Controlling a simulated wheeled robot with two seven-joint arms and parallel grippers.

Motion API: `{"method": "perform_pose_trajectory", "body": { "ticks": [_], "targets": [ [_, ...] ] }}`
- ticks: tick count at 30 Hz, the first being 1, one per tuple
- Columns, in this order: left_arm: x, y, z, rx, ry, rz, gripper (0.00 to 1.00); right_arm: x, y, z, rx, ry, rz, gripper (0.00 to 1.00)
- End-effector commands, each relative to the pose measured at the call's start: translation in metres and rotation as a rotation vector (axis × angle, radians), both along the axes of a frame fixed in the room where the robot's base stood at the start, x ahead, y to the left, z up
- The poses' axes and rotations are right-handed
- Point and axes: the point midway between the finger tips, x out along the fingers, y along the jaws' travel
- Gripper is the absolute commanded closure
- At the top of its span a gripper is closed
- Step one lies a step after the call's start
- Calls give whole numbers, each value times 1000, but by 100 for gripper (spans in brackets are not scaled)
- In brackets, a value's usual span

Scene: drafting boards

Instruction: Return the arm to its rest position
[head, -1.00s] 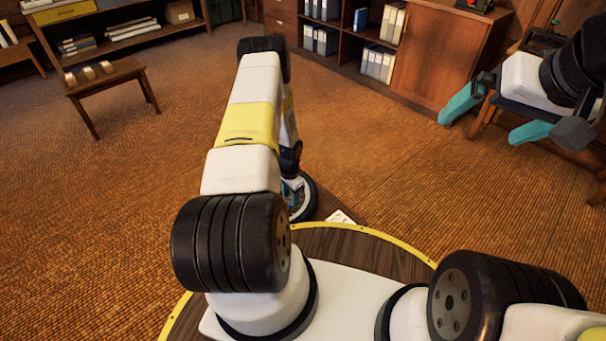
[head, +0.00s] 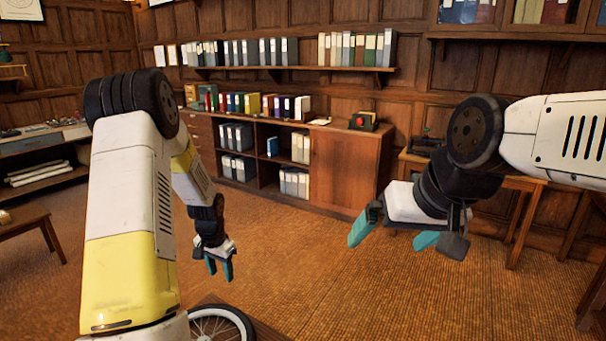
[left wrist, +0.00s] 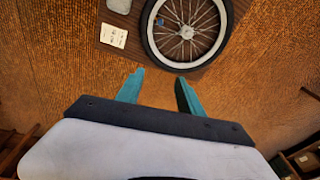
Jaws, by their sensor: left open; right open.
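My left arm rises at the left of the head view and bends down to my left gripper (head: 219,270). That gripper hangs with its teal fingers pointing down, apart and empty. In the left wrist view its fingers (left wrist: 160,80) are spread with only the floor between them. A spoked wheel with a dark tyre (left wrist: 147,30) lies on a dark wooden surface beyond the fingertips. It also shows at the bottom of the head view (head: 248,322), below the left gripper. My right gripper (head: 392,236) is open and empty at the right, its teal fingers apart.
A wooden cabinet with binders (head: 345,170) stands along the back wall, with a red-buttoned device (head: 362,121) on top. A small wooden table (head: 530,185) is behind the right arm. A white card (left wrist: 113,36) lies near the wheel. The middle floor (head: 330,290) is clear.

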Motion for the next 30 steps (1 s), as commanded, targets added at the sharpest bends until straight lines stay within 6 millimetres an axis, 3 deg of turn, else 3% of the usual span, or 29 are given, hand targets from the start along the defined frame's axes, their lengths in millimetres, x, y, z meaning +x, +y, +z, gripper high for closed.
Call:
{"method": "perform_pose_trajectory", "body": {
  "ticks": [1, 6, 11, 15, 22, 27, 30],
  "targets": [
    [-3, -5, 34, -6, -31, 20, 56, 0, 0, 0, 0, 0, 0, 0],
    [-30, -24, 120, -38, -100, 91, 56, 0, 0, 0, 0, 0, 0, 0],
    [-69, -44, 188, -81, -164, 147, 56, 0, 0, 0, 0, 0, 0, 0],
    [-111, -60, 236, -129, -217, 193, 56, 0, 0, 0, 0, 0, 0, 0],
    [-189, -86, 288, -223, -296, 250, 56, 0, 0, 0, 0, 0, 0, 0],
    [-236, -100, 303, -285, -335, 277, 56, 0, 0, 0, 0, 0, 0, 0],
    [-253, -105, 306, -311, -348, 287, 56, 0, 0, 0, 0, 0, 0, 0]
  ]
}}
